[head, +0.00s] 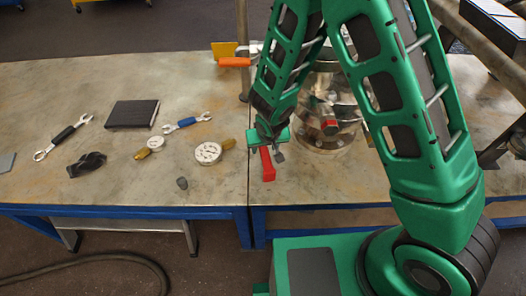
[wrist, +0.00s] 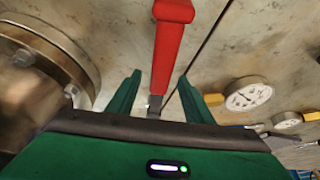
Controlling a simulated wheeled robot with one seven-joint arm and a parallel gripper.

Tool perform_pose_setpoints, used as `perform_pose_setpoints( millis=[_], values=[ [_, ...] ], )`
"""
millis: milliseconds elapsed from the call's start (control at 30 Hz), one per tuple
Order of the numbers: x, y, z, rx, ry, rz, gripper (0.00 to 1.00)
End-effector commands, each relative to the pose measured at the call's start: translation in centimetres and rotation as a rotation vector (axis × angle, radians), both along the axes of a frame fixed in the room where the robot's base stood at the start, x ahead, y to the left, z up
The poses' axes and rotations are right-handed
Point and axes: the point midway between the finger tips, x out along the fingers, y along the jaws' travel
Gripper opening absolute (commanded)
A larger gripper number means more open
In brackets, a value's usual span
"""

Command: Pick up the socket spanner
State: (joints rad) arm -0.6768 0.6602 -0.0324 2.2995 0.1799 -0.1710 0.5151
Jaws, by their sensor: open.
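A red-handled tool, which looks like the socket spanner (head: 267,164), lies near the front of the bench, by the seam between two tops. In the wrist view its red handle (wrist: 171,45) runs away from me, with a short grey metal part at its near end. My gripper (head: 268,148) is open above the bench at the tool. In the wrist view the two green fingers (wrist: 159,78) stand apart, one on each side of the tool's near end. I see gaps on both sides.
A metal flanged vessel (head: 325,88) stands close right of my gripper in the head view. Left are a white-faced gauge (head: 208,153), a smaller gauge (head: 156,143), two spanners (head: 63,137) (head: 187,123), a black book-like block (head: 132,114) and an orange-handled tool (head: 235,62).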

Motion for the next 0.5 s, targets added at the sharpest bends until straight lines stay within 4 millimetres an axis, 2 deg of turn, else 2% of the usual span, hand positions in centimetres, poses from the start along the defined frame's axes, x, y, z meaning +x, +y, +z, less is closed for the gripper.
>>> perform_pose_setpoints(
  millis=[200, 467, 500],
  values=[
    [0.7, 0.1, -1.7, 0.0, 0.0, 0.0, 0.47],
    [0.8, 0.1, -1.9, 0.0, 0.0, 0.0, 0.47],
    [0.8, 0.1, -1.9, 0.0, 0.0, 0.0, 0.4]
  ],
)
